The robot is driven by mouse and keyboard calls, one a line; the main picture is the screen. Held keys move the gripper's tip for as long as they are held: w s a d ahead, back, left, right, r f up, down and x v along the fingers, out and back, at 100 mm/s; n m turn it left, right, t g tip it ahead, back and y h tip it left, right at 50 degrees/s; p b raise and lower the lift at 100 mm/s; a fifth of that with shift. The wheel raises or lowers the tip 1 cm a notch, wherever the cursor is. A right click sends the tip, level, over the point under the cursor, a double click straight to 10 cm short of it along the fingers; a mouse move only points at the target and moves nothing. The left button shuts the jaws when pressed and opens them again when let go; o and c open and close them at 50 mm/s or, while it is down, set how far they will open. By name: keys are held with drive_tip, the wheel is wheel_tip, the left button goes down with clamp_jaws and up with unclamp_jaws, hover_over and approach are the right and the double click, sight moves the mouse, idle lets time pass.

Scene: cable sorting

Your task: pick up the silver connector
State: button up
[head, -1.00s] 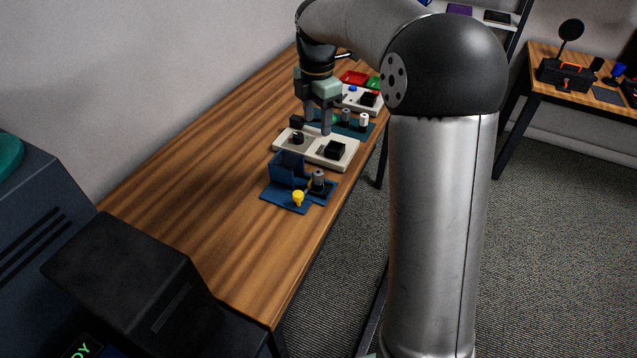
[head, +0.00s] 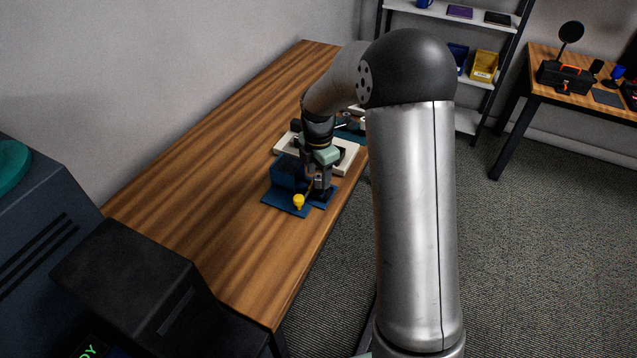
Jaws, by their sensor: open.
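The silver connector (head: 318,182) is a small grey upright cylinder on the right part of the blue mat (head: 276,198). It is small and partly hidden by my gripper. My gripper (head: 318,188) is open and points down over the mat, with its fingers at the connector. I cannot tell whether the fingers touch it or stand on both sides of it.
A yellow piece (head: 298,202) stands close in front of my gripper, and a blue open box (head: 288,172) stands to its left. A white board (head: 346,160) lies behind, partly hidden by my arm. The wooden table (head: 190,210) is clear to the left.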

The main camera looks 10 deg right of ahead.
drive_tip(key=shift+f, duration=0.7)
drive_tip(key=c, duration=1.1)
drive_tip(key=shift+r, duration=0.15)
